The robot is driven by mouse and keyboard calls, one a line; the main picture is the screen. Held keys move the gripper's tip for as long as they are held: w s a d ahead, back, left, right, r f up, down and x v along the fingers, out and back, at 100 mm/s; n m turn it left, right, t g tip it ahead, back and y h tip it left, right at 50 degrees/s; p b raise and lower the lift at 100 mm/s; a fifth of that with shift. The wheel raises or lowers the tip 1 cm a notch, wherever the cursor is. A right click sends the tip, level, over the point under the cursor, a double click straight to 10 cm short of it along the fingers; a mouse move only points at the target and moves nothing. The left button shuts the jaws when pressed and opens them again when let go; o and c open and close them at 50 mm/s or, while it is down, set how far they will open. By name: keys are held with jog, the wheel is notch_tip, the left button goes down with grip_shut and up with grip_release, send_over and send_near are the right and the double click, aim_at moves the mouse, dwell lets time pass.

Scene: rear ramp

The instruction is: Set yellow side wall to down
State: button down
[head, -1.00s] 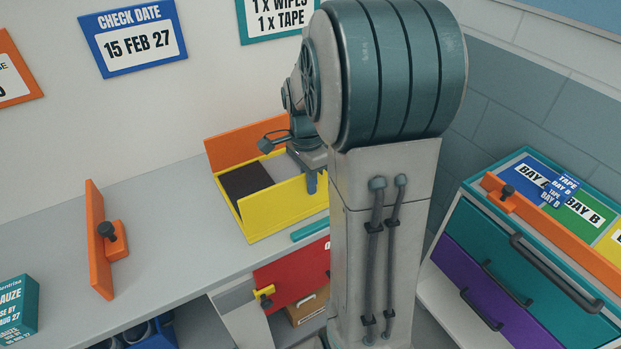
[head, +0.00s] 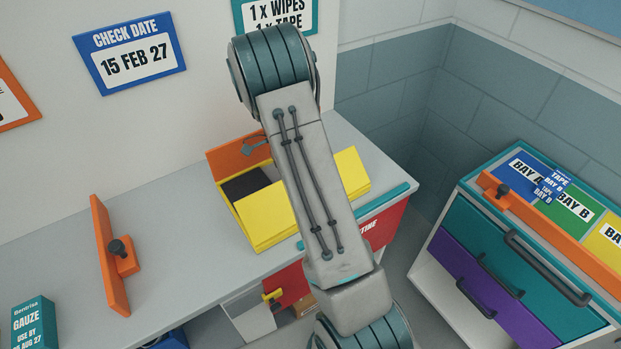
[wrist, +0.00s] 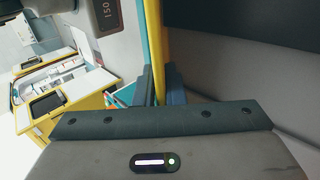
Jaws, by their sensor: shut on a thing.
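In the head view my gripper is hidden behind my arm link.
A dark block (head: 246,184) lies in the box. An orange upright panel with a black knob (head: 112,255) stands on the bench at left, near a teal gauze box (head: 35,325). A red panel (head: 385,225) is below the bench edge. A drawer cabinet (head: 500,245) stands at right.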

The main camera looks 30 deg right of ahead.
jog(key=f, duration=0.1)
jog(key=w+f+b, duration=0.1)
jog(key=shift+w+f, duration=0.1)
jog(key=shift+f, duration=0.25)
jog(key=shift+w+a+f+b, duration=0.1)
jog(key=shift+w+f+b, duration=0.15)
jog(key=shift+f, duration=0.3)
jog(key=shift+s, duration=0.1)
jog(key=c, duration=1.6)
grip_release()
jog(key=shift+o, duration=0.2)
